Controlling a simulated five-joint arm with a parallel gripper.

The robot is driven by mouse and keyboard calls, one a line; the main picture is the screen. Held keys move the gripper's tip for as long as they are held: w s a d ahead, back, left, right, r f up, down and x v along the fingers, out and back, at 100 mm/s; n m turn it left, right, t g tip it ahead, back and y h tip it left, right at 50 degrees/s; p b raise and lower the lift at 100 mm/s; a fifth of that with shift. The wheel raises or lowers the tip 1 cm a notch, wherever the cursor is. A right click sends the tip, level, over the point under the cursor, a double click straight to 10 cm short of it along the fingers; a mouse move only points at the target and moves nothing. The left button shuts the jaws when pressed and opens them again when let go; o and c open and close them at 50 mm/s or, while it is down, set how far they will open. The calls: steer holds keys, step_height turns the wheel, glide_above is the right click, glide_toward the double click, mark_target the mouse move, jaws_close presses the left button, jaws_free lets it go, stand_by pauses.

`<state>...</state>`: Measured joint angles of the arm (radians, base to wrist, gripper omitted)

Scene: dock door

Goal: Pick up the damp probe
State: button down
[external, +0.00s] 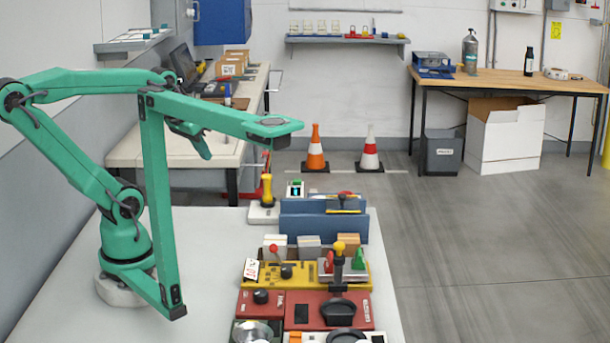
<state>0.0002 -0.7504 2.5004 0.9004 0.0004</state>
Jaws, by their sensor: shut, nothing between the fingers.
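A yellow-handled tool (267,190), which looks like the damp probe, stands upright on a white base (263,214) at the far left end of the equipment row. A thin reddish stem rises from its top. I cannot confirm its identity at this size. My gripper (268,146), at the end of the green arm, appears directly above this tool. It is shut and empty. Its fingertips are small and hard to make out, and I cannot tell how close they are to the stem.
A small white unit with a screen (296,189) stands right of the tool. A blue holder (322,226) is nearer.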

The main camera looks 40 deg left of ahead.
steer(key=c, duration=1.1)
jaws_free()
steer(key=shift+w, duration=0.1)
steer(key=g, duration=0.4)
glide_toward(267, 175)
steer(key=s+d+r, duration=0.1)
steer(key=s+d, duration=0.2)
steer(key=s, duration=0.1)
steer(key=shift+g, duration=0.7)
steer(key=w+a+f, duration=0.1)
steer(key=f, duration=0.1)
steer(key=w+f, duration=0.2)
steer(key=w+a+f, duration=0.1)
steer(key=f, duration=0.1)
steer(key=shift+w+a, duration=0.3)
steer(key=shift+w, duration=0.1)
steer(key=shift+w+a+f, duration=0.2)
steer(key=shift+w+f, duration=0.1)
steer(key=shift+f, duration=0.25)
